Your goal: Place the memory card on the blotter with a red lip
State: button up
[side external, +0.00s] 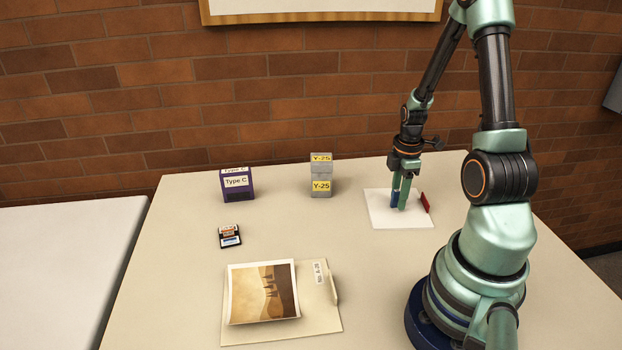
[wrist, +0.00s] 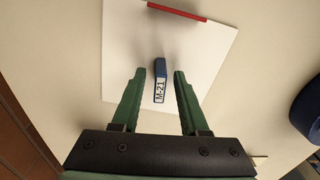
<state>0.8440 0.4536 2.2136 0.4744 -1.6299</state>
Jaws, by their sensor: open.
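The blotter (side external: 384,217) is a flat white sheet with a raised red lip (side external: 425,202) on one edge; it also shows in the wrist view (wrist: 218,50). A small upright blue piece labelled M-21 (wrist: 160,69) stands on it, away from the lip. My gripper (wrist: 159,75) is open, low over the blotter, with a green finger on each side of the blue piece and visible gaps. In the side view my gripper (side external: 399,204) partly hides it. A small dark flat item with orange and white labels (side external: 230,236), looking like memory cards, lies at the left of the table.
A purple Type C box (side external: 238,186) and a grey Y-25 box (side external: 321,182) stand at the back. A cream folder (side external: 322,312) with a sepia picture (side external: 263,292) lies at the front. The table between the boxes and the folder is mostly clear.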

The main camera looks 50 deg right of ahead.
notch_tip(320, 180, up, 12)
jog(key=w+a+r+m+t, duration=0.2)
jog(key=a+r, duration=0.4)
jog(key=a, duration=0.6)
jog(key=w+a+r+m+t, duration=0.3)
jog(key=a+m, duration=0.4)
jog(key=a, duration=0.6)
notch_tip(320, 180, up, 3)
jog(key=shift+w+f+t, duration=0.15)
jog(key=shift+w+t, duration=0.15)
jog(key=shift+w, duration=0.35)
